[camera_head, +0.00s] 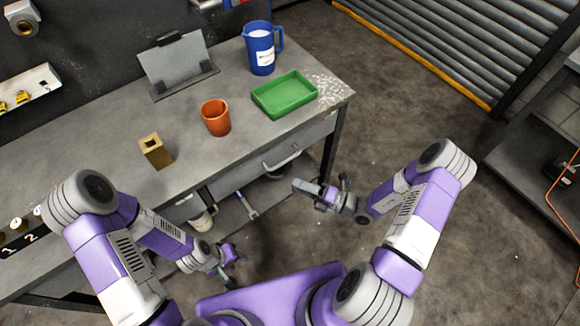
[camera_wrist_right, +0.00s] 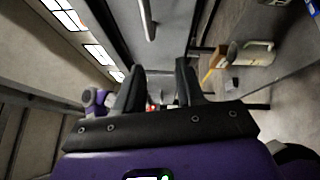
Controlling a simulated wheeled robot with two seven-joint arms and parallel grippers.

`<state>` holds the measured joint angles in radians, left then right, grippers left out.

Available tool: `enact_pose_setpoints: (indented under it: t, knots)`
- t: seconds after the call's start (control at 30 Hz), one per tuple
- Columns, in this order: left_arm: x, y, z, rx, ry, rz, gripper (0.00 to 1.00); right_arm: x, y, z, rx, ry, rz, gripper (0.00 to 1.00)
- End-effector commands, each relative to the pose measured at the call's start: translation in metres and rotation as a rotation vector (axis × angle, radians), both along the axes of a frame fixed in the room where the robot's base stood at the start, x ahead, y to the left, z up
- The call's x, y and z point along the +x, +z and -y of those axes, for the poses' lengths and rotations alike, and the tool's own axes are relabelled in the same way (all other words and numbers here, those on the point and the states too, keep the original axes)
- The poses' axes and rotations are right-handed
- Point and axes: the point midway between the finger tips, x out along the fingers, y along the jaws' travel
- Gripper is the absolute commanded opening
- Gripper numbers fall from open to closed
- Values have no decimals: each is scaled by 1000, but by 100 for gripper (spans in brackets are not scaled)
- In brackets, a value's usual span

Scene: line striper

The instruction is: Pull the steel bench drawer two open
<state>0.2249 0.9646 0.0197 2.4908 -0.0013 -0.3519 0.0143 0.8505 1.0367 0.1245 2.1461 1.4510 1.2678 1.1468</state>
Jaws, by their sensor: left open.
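The grey steel bench (camera_head: 110,215) has a drawer front with a bar handle (camera_head: 282,160) below its right part. Another drawer front (camera_head: 183,203) shows further left, partly hidden by my left arm. No number is readable on either front. My right gripper (camera_head: 300,186) is in front of the bench edge, to the right of and below the bar handle in the picture, apart from it. In the right wrist view its fingers (camera_wrist_right: 160,85) are spread with nothing held between them, and a bar handle (camera_wrist_right: 148,20) shows beyond them. My left gripper (camera_head: 236,255) is open and empty, low before the bench.
On the bench top stand a brown block (camera_head: 155,152), an orange cup (camera_head: 215,118), a green tray (camera_head: 284,94), a blue jug (camera_head: 261,50) and a grey stand (camera_head: 178,65). A dark table (camera_head: 535,150) stands at right. The floor (camera_head: 420,90) between is clear.

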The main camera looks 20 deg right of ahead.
Motion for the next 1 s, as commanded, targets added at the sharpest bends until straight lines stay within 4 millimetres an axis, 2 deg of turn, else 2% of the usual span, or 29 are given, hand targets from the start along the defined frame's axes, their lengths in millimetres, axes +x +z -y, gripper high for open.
enact_pose_setpoints:
  t: [0.03, 0.1, 0.2, 0.63, 1.0]
  knots:
    - [0, -3, 0, 0, 0, 0, 43, 9, 1, 15, 53, -64, -13, 38]
    - [0, -4, 0, 0, 0, 0, 43, 17, 4, 29, 105, -125, -26, 38]
    - [0, -6, 0, 0, 0, 0, 43, 25, 8, 35, 140, -161, -30, 38]
    - [0, -21, 0, 0, 0, 0, 43, 69, 18, -6, 142, -159, -27, 38]
    - [0, -22, 0, 0, 0, 0, 43, 77, 21, -13, 141, -161, -29, 38]
